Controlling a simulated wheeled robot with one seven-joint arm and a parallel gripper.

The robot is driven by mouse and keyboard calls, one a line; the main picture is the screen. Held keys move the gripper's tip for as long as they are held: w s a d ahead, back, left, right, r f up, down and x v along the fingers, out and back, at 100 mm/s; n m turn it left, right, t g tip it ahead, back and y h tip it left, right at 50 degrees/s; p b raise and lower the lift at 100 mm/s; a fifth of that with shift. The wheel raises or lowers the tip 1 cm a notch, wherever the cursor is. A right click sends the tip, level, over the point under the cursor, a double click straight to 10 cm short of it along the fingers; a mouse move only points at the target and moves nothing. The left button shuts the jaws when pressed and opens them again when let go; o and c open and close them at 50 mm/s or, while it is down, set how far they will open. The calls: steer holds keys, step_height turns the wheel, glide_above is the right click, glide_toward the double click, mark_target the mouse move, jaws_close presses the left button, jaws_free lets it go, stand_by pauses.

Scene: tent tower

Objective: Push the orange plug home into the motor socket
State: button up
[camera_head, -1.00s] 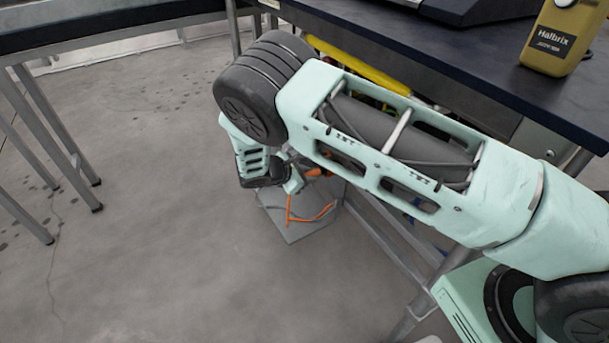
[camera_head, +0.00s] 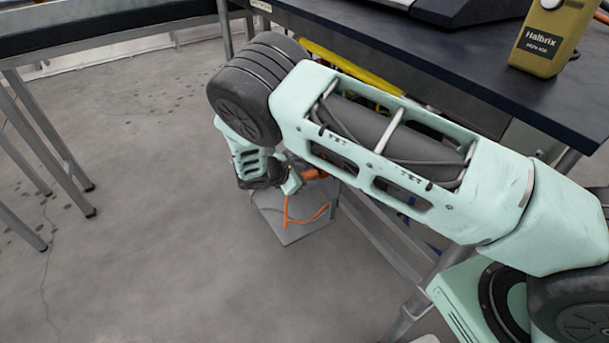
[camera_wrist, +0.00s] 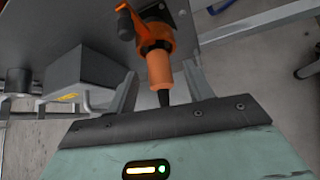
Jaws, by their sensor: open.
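In the wrist view the orange plug (camera_wrist: 160,68) stands between the two fingers of my gripper (camera_wrist: 162,88), with visible gaps on either side. The fingers are open and apart from it. A dark cable end leaves the plug toward my palm. The plug's far end meets a wider orange part with a dark lever, at a dark fitting (camera_wrist: 180,18) that looks like the motor socket. How deep the plug sits is not clear. In the head view my arm hides most of this; a bit of orange (camera_head: 312,174) shows beside my gripper.
A grey plate (camera_head: 300,232) low under the bench carries an orange cable (camera_head: 287,208). A dark box (camera_wrist: 85,75) sits left of the plug in the wrist view. The dark bench top (camera_head: 480,70) with a yellow Halbrix container (camera_head: 545,40) is above right.

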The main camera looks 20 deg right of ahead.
steer(key=p+v, duration=0.2)
steer(key=v, duration=1.5)
steer(key=shift+a, duration=0.1)
